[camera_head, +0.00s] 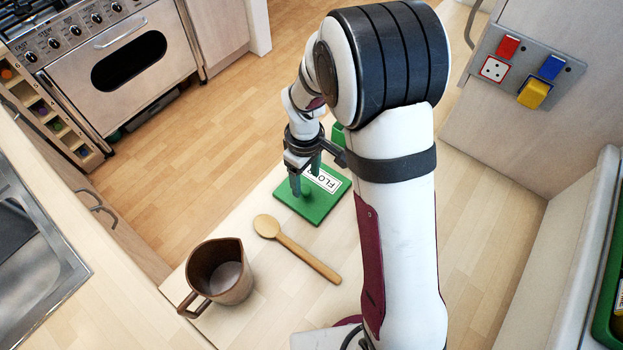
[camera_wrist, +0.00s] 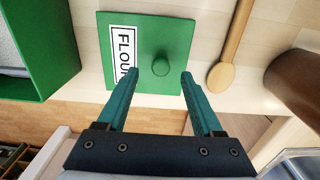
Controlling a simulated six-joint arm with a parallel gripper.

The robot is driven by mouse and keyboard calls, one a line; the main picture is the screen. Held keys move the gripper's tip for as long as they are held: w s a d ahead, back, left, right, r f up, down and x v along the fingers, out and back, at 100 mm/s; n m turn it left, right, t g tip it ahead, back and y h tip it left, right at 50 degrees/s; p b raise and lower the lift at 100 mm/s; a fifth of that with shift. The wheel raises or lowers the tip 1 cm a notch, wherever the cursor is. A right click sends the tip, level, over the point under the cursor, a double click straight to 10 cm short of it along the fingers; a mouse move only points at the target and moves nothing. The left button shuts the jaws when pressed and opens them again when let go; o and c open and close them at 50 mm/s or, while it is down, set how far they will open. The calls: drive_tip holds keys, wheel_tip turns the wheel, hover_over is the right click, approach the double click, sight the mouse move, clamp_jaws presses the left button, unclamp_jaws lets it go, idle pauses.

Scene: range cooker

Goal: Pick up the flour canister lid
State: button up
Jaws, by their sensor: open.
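The flour canister lid (camera_head: 318,206) is a flat green square with a round knob and a white label, lying flat on the pale counter. In the wrist view the lid (camera_wrist: 180,35) lies just beyond my fingertips, its knob (camera_wrist: 160,66) roughly between them and a little further out. My gripper (camera_head: 305,185) is open and empty, pointing down over the lid. In the wrist view my gripper (camera_wrist: 167,82) shows both teal fingers spread apart. A green open box, likely the canister (camera_wrist: 45,85), stands left of the lid in the wrist view. In the head view my arm hides most of it.
A wooden spoon (camera_head: 297,249) lies beside the lid, and a brown jug (camera_head: 222,272) stands left of the spoon. A panel with coloured switches (camera_head: 528,65) is at upper right. A steel sink (camera_head: 40,270) is at far left, across the floor gap.

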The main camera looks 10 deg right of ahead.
sight(306, 189)
wheel_tip(306, 189, down, 4)
drive_tip(key=shift+a+r, duration=0.1)
drive_tip(key=shift+r, duration=0.1)
clamp_jaws()
